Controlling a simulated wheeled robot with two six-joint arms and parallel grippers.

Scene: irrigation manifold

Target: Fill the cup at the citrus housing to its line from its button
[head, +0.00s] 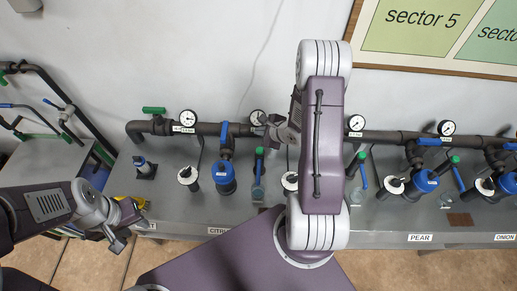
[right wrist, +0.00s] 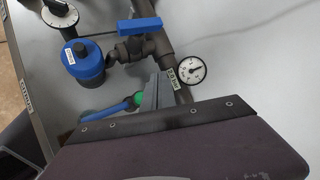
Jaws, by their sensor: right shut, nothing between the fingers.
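The citrus housing (head: 223,177) is a blue-topped canister behind the CITRUS label in the head view. It also shows in the right wrist view (right wrist: 82,62). To its right stands a sampling tap with a green button (head: 259,151), also seen in the right wrist view (right wrist: 138,98), with a blue tube. A small clear cup (head: 257,192) seems to stand below this tap; its level and line are too small to read. My right gripper (head: 272,130) is shut and empty, above and behind the tap, its finger close to the button. My left gripper (head: 121,229) is at the bench's left front; its jaw gap is unclear.
A blue valve handle (head: 225,131) and a pressure gauge (right wrist: 190,70) sit on the pipe by the housing. A white dial (head: 188,175) stands to the left. My right arm hides the middle bench. The pear housing (head: 425,181) is further right.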

